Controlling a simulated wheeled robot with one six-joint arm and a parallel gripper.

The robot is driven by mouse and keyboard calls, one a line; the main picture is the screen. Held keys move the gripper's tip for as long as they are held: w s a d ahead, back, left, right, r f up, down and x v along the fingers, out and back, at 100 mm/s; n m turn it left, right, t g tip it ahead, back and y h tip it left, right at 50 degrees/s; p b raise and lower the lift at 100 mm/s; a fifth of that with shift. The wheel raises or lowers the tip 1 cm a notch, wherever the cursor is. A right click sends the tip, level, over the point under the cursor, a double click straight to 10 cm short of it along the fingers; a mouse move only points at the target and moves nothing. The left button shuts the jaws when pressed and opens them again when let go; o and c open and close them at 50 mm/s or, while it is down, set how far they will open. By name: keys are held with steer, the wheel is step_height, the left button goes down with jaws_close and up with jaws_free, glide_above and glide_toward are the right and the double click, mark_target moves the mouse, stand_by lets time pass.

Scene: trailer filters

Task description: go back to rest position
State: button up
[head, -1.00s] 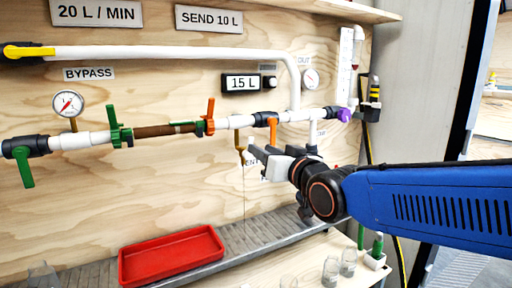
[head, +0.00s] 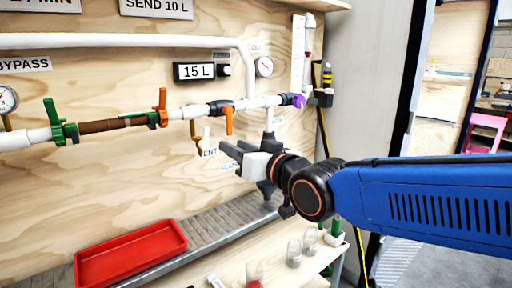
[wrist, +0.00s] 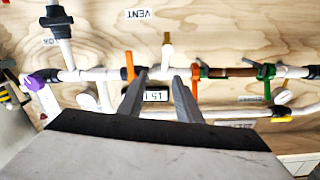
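My gripper (head: 230,152) is at the end of my blue arm, held out in front of the plywood panel, just below the white pipe line. Its two grey fingers stand apart with nothing between them; the wrist view shows them (wrist: 158,92) parted too. The orange-handled valve (head: 228,120) is just above the fingers in the head view, its handle pointing down. The brass vent tap (head: 195,136) is to their left. I cannot tell the exact gap between fingers and pipe.
A red tray (head: 131,256) lies on the grey grated ledge (head: 222,222) below. Several glass jars stand on the lower shelf, one with red contents (head: 254,276). A display (head: 194,71) reads 15 L. Open floor (head: 400,263) shows at right.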

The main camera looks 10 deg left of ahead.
steer(key=d+f+m+h, duration=0.1)
steer(key=d+f+h, duration=0.3)
steer(key=d, duration=0.5)
steer(key=d+f+m+g+h, duration=0.15)
steer(key=d+f, duration=0.35)
steer(key=d, duration=0.5)
steer(key=d+f+m+h, duration=0.2)
steer(key=d+f+h, duration=0.25)
steer(key=d, duration=0.45)
steer(key=s+d+f+m+g+h, duration=0.1)
steer(key=s+d+f+g, duration=0.1)
steer(key=s+d+f, duration=0.4)
steer(key=s+d+f+m+g+h, duration=0.2)
steer(key=s+d+f, duration=0.5)
steer(key=s+d, duration=0.4)
steer(key=shift+s+d+g, duration=0.3)
steer(key=shift+s+g, duration=0.35)
steer(key=shift+s, duration=0.1)
